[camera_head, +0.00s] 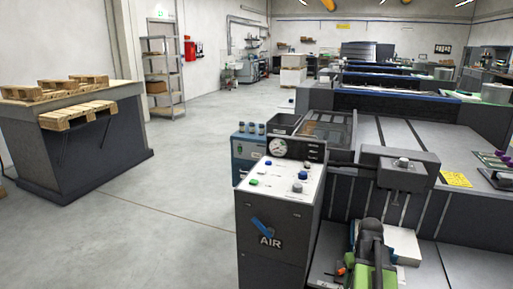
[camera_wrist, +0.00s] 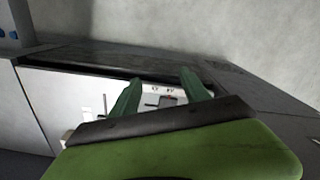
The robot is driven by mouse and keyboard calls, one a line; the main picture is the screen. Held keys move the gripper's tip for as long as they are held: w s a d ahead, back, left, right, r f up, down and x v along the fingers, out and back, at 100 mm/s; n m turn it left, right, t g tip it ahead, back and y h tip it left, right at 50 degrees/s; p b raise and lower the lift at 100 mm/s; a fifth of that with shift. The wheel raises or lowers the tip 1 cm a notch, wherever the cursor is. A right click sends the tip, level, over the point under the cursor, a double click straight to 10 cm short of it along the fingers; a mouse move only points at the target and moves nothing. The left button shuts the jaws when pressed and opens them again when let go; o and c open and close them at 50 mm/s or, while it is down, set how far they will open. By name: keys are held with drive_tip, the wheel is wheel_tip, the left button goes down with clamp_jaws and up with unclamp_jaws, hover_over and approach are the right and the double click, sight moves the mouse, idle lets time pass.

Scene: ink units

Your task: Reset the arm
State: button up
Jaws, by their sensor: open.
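My gripper (camera_wrist: 160,88) shows in the wrist view as two dark green fingers standing apart, with a dark bar and a green body below them. It is open and nothing is seen between the fingertips. Behind the fingers is a pale panel (camera_wrist: 150,99) with small dark parts.
The AIR cabinet carries a gauge and several coloured buttons. A long grey machine (camera_head: 450,220) fills the right side. A dark bench (camera_head: 90,152) with small wooden pallets (camera_head: 75,115) stands at left. A metal shelf (camera_head: 165,70) stands behind. The grey floor (camera_head: 190,200) between is clear.

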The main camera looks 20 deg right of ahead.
drive_tip(key=w+a+n, duration=0.3)
drive_tip(key=a, duration=1.4)
drive_tip(key=w+a+n, duration=0.2)
drive_tip(key=w+a, duration=0.2)
drive_tip(key=a, duration=1.4)
wheel_tip(320, 180, up, 21)
drive_tip(key=s+m+p, duration=0.1)
drive_tip(key=m+p, duration=0.1)
drive_tip(key=p, duration=1.8)
drive_tip(key=shift+d+f+p, duration=0.15)
drive_tip(key=shift+d+p, duration=0.05)
drive_tip(key=shift+p, duration=0.15)
